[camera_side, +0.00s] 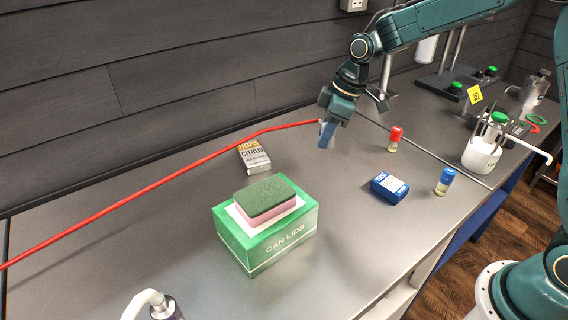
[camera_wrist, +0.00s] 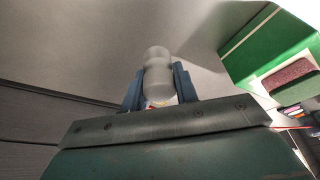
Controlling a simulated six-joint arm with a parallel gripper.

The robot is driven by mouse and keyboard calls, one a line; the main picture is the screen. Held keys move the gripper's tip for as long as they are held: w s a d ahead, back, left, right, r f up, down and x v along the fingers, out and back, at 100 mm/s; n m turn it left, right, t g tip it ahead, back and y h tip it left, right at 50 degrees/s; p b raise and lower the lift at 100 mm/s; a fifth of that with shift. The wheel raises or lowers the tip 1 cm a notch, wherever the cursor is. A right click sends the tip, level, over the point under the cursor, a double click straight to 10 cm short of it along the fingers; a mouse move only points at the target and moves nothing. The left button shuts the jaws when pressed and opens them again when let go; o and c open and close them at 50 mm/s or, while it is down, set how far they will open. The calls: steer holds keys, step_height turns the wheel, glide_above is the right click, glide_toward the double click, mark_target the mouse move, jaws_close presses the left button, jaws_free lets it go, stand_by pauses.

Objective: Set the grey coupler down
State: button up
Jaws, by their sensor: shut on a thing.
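The grey coupler (camera_wrist: 158,68) is a smooth rounded cylinder held between the two blue fingers of my gripper (camera_wrist: 158,84) in the wrist view. In the side view my gripper (camera_side: 327,135) points down above the back middle of the metal bench, apart from its top. The coupler is mostly hidden by the fingers there. A red hose (camera_side: 190,174) runs from the left edge of the side view to my gripper and ends at the fingers. Whether it joins the coupler is hidden.
A green CAN LIDS box (camera_side: 265,238) bears a sponge (camera_side: 270,197). A HOPS CITRUS box (camera_side: 254,156) stands behind it. A blue box (camera_side: 389,187), a blue-capped vial (camera_side: 445,181) and a red-capped vial (camera_side: 395,139) are at right. Bare bench lies below my gripper.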

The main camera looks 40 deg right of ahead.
mark_target(317, 172)
steer(key=shift+f, duration=4.05)
steer(key=shift+f, duration=0.1)
steer(key=o, duration=1)
steer(key=shift+c, duration=0.2)
steer(key=v, duration=1.2)
